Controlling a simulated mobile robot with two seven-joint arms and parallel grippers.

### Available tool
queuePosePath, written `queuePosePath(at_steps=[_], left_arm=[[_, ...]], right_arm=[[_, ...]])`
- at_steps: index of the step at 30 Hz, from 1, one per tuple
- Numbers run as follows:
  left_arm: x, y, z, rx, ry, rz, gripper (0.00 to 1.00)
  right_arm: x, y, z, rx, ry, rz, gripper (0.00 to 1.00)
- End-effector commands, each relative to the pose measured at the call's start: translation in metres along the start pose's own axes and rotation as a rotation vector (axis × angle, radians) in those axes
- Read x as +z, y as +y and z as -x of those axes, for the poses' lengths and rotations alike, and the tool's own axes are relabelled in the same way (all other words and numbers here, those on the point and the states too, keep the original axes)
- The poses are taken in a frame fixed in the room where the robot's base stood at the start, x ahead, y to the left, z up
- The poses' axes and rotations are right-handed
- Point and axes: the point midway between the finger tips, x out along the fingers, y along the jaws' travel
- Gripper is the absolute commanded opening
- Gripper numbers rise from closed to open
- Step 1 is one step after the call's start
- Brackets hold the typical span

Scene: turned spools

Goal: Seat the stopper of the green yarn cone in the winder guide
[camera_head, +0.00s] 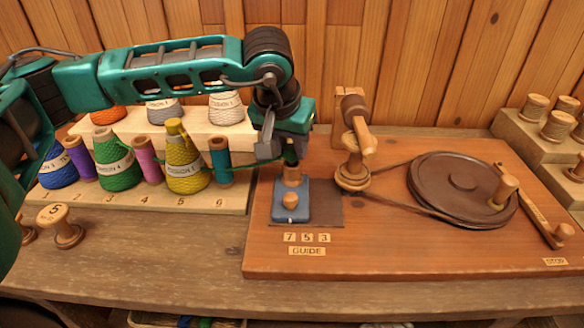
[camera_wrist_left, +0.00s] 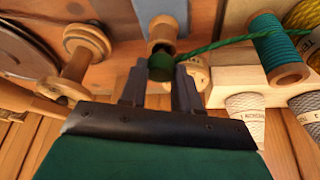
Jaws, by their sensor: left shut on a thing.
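The green yarn cone (camera_head: 118,168) stands on the low front step of the rack. Its green yarn (camera_wrist_left: 225,42) runs past the teal spool (camera_head: 221,160) to my left gripper (camera_head: 288,163). In the left wrist view, the gripper (camera_wrist_left: 160,80) is shut on the dark green stopper (camera_wrist_left: 160,67). The winder guide (camera_head: 291,211) is a blue block with a wooden upright at its back and a round wooden knob in front. The stopper is right at the wooden upright's end; I cannot tell whether it is inside or just above. The fingers hide it in the head view.
A wooden winder post (camera_head: 352,170) stands close right of the guide, belted to a brown wheel (camera_head: 463,188). A yellow cone (camera_head: 184,165) and a purple spool (camera_head: 80,158) share the rack step.

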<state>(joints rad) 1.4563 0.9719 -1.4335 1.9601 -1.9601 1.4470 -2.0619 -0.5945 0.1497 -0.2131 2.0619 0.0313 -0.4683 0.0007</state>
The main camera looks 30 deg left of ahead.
Motion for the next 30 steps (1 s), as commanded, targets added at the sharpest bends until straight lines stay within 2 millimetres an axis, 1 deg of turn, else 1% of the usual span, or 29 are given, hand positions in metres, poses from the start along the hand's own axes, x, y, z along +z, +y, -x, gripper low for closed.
queuePosePath(at_steps=[1,10,11,12,20,25,30], left_arm=[[0.002,0.0,-0.004,0.0,0.0,0.0,0.04],[0.006,0.0,-0.015,0.0,0.0,0.0,0.04],[0.006,0.0,-0.014,0.0,0.001,0.0,0.33],[0.005,0.0,-0.013,0.0,0.001,0.0,0.36],[0.005,0.0,-0.013,0.0,0.0,0.0,0.61],[0.005,0.0,-0.013,0.0,0.0,0.0,0.61],[0.005,0.0,-0.013,0.0,0.0,0.0,0.78]], right_arm=[[0.004,0.0,-0.002,0.0,-0.002,0.0,0.78],[0.013,0.001,-0.008,0.001,-0.003,0.0,0.78],[0.013,0.001,-0.008,0.001,-0.003,0.0,0.78],[0.012,0.001,-0.007,0.002,-0.004,0.0,0.78],[0.012,0.001,-0.007,0.002,-0.004,0.0,0.78],[0.012,0.001,-0.007,0.002,-0.004,0.0,0.78],[0.011,0.001,-0.007,0.001,-0.003,0.0,0.78]])
